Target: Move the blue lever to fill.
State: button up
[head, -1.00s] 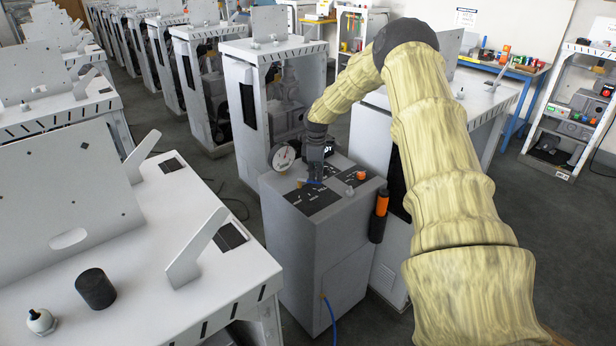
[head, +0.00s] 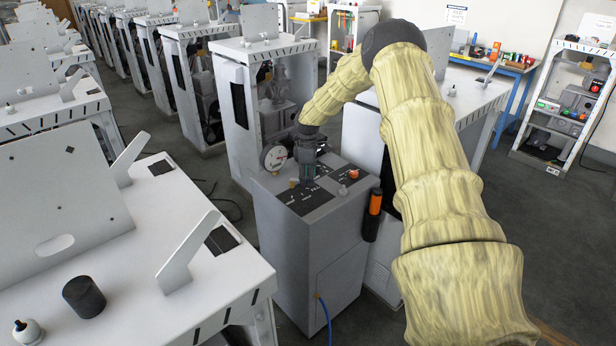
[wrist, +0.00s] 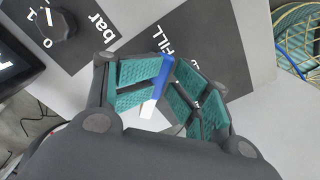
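The blue lever (wrist: 164,78) shows in the wrist view as a narrow blue strip with a white part below it, between my gripper's teal finger pads. Its upper end lies beside the dark panel bearing the word FILL (wrist: 172,45). My gripper (wrist: 171,64) has its fingertips close together, one on each side of the lever, and looks shut on it. The pads hide part of the lever. In the head view, my gripper (head: 307,182) points down at the top of the grey dispenser cabinet (head: 285,235), and the lever is hardly visible there.
A dial gauge (head: 275,157) stands left of my gripper, and a black knob (wrist: 58,22) shows in the wrist view. An orange button (head: 354,174) sits on the cabinet top at right. An orange and black cylinder (head: 374,212) hangs on its side. White workstations stand around.

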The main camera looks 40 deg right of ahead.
jog(key=shift+d+r, duration=0.1)
jog(key=shift+r, duration=0.35)
notch_tip(320, 180, up, 11)
dwell(0.3)
jog(key=shift+w, duration=0.1)
dwell(0.4)
